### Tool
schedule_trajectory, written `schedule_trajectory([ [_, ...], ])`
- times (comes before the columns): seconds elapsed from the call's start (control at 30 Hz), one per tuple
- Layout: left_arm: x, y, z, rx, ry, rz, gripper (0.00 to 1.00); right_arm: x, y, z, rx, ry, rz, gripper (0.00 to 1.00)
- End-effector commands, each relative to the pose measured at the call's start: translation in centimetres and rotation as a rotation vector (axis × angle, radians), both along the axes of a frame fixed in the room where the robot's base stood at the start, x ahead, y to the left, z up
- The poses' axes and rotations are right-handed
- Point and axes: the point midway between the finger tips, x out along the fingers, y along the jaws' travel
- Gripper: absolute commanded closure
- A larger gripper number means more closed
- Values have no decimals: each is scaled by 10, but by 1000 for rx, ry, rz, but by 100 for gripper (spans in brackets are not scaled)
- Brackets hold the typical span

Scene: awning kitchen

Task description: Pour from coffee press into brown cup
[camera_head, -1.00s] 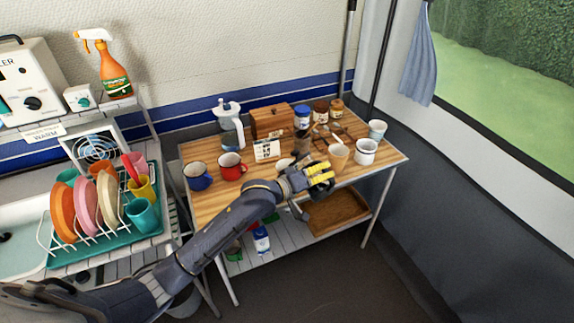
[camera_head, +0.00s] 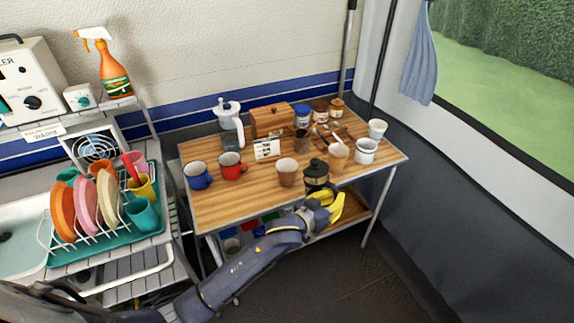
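The coffee press (camera_head: 316,172), dark with a black lid and knob, is upright at the front edge of the wooden table. My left gripper (camera_head: 333,207), with yellow fingers, is at its lower front right, and the wrist and fingers hide its base. I cannot tell whether the fingers are closed on it. A brown cup (camera_head: 287,173) stands upright just left of the press. A similar tan-brown cup (camera_head: 338,155) stands behind and to the right. The insides of the cups are too small to read. My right gripper is not in view.
A blue mug (camera_head: 198,176), a red mug (camera_head: 231,166) and a clear pitcher (camera_head: 231,126) stand on the left. A wooden box (camera_head: 270,120) and several jars line the back. White cups (camera_head: 366,151) stand at the right. Bare wood lies front left.

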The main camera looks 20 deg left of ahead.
Motion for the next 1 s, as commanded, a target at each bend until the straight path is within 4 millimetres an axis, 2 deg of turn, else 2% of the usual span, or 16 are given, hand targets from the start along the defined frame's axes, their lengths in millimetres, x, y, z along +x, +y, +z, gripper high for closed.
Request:
schedule_trajectory([
  [0.33, -2, -4, -15, 126, -71, 5, 100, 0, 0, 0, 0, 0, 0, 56],
  [1.0, -2, -5, -17, 149, -84, 6, 100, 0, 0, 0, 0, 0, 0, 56],
])
